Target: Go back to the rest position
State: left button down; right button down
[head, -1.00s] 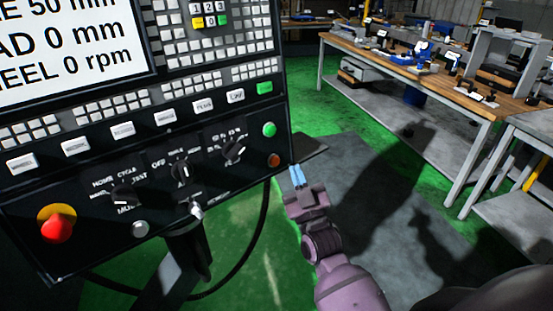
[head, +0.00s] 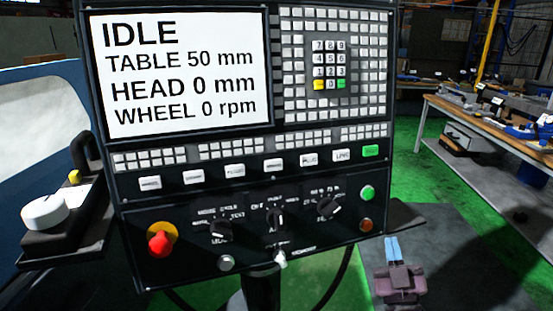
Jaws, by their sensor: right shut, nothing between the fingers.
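My right gripper (head: 393,247) is low at the right in the head view, with its light blue fingertips pointing up and close together. It is shut and empty, below and to the right of the control panel (head: 200,262), and looks apart from it. The panel's screen (head: 185,75) reads IDLE, TABLE 50 mm, HEAD 0 mm, WHEEL 0 rpm. My left gripper is not in view.
A red emergency-stop knob (head: 160,242) is at the panel's lower left. A black box with a white dial (head: 44,211) stands left of the panel. A workbench (head: 470,138) with several items is at the right. Green floor (head: 404,150) lies between.

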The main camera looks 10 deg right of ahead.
notch_tip(320, 180, down, 6)
jog(key=w+a+m+g+y, duration=0.1)
jog(key=a+g+y, duration=0.1)
jog(key=g, duration=0.2)
jog(key=s+a+f+g+y, duration=0.2)
jog(key=s+f+g, duration=0.6)
jog(key=s+f, duration=1)
notch_tip(320, 180, down, 2)
jog(key=shift+s+a, duration=0.15)
jog(key=shift+s, duration=0.1)
